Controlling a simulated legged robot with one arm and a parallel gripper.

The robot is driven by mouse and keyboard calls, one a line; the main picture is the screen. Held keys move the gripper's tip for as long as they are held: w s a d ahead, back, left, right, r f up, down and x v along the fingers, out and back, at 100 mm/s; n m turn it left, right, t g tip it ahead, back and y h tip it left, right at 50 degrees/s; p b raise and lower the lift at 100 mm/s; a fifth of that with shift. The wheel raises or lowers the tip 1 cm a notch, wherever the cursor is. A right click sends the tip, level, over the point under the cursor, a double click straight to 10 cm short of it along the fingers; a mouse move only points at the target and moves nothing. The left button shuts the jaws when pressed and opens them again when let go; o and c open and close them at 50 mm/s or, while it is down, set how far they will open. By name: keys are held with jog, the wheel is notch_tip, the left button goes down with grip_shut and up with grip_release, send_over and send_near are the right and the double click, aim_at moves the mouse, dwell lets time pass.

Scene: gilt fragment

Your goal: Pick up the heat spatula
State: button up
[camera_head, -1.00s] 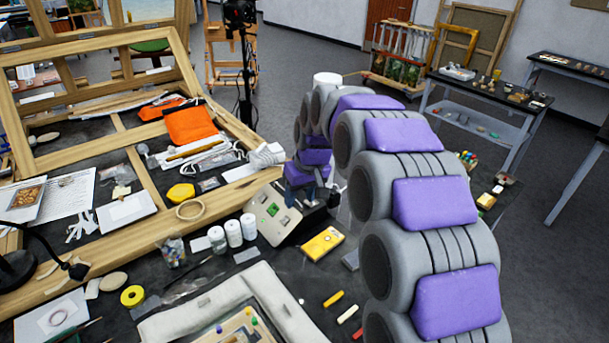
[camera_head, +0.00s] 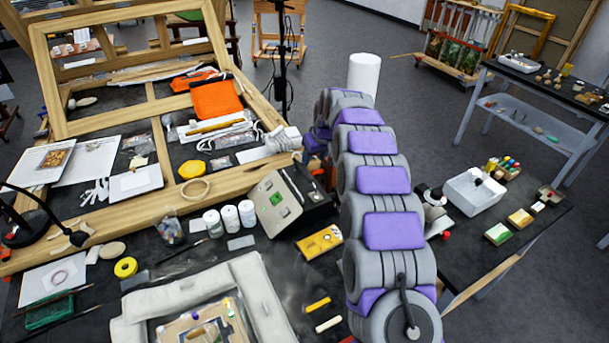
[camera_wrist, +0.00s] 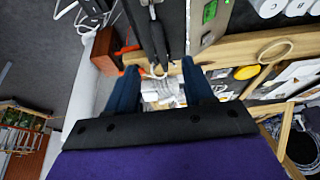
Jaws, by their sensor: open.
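A control unit (camera_head: 288,203) with a green display stands on the dark bench, just left of my arm; its display side also shows at the top of the wrist view (camera_wrist: 208,15). Beside it in the wrist view is a dark, slim tool-like shape (camera_wrist: 153,30) with a pale cord loop at its lower end. It may be the heat spatula, but I cannot tell for sure. My gripper (camera_wrist: 162,72) is open, its two dark blue fingers apart on either side of that lower end. Nothing is visibly held. In the head view my arm hides the gripper.
A wooden frame (camera_head: 150,212) runs along the bench left of the unit. An orange cloth (camera_head: 215,100) lies behind. A white tray (camera_head: 474,192) sits right of my arm.

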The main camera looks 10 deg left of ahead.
send_near(307, 174)
notch_tip(307, 174, down, 2)
jog(key=x, duration=0.2)
jog(key=b+x, duration=0.1)
jog(key=x, duration=0.1)
jog(key=shift+w+a+r, duration=0.15)
jog(key=shift+a, duration=0.4)
jog(key=shift+w+d+f, duration=0.35)
jog(key=shift+d+f, duration=0.05)
jog(key=shift+f, duration=0.1)
jog(key=shift+w+d+f+b, duration=0.1)
jog(key=shift+w+f+b, duration=0.2)
jog(key=shift+f+b, duration=0.35)
jog(key=shift+w+f, duration=0.2)
jog(key=shift+f, duration=0.25)
jog(key=shift+w+a+f, duration=0.15)
jog(key=shift+a+f, duration=0.55)
jog(key=shift+a, duration=0.3)
jog(key=shift+d, duration=0.35)
jog(key=shift+c, duration=0.7)
jog(key=shift+d+r, duration=0.1)
jog(key=shift+d, duration=0.2)
jog(key=c, duration=0.3)
jog(key=shift+a, duration=0.1)
jog(key=shift+c, duration=1.4)
jog(key=shift+a, duration=0.3)
grip_shut()
